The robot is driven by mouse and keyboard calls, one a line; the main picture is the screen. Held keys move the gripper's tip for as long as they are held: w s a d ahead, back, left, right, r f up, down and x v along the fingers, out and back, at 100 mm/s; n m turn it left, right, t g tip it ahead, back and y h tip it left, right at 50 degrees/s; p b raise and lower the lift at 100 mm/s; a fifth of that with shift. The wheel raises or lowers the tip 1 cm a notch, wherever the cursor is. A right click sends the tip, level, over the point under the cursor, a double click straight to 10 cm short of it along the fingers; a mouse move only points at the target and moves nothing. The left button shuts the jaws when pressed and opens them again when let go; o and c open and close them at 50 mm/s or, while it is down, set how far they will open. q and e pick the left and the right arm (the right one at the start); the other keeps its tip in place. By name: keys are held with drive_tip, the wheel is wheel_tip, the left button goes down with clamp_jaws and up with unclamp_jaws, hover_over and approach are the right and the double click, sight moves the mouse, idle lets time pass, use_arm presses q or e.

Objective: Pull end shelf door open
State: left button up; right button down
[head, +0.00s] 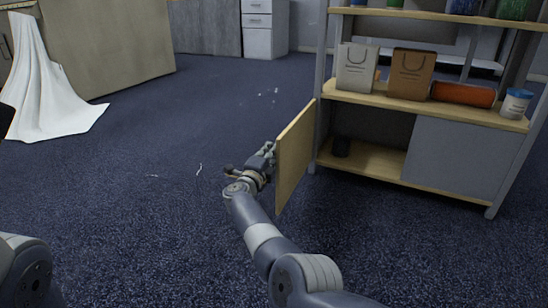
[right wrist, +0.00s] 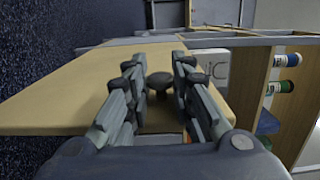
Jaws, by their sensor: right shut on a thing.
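The end shelf door (head: 295,155) is a light wood panel at the left end of the shelf unit (head: 416,184). It stands swung well out from the front, leaving the lower left compartment uncovered. My right gripper (head: 264,163) is at the door's left side. In the right wrist view my right gripper (right wrist: 160,90) has its fingers on both sides of a dark round knob (right wrist: 160,79) and is shut on it; the door panel (right wrist: 60,100) spreads out behind. My left gripper is out of view.
A grey panel (head: 462,156) covers the lower right. Paper bags (head: 411,74), an orange roll (head: 463,94) and a white tub (head: 515,103) sit on the shelf above. The carpet left of the door is mostly clear.

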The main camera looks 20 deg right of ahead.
drive_tip(key=shift+d, duration=0.3)
drive_tip(key=c, duration=1.4)
unclamp_jaws()
drive_tip(key=shift+a, duration=0.25)
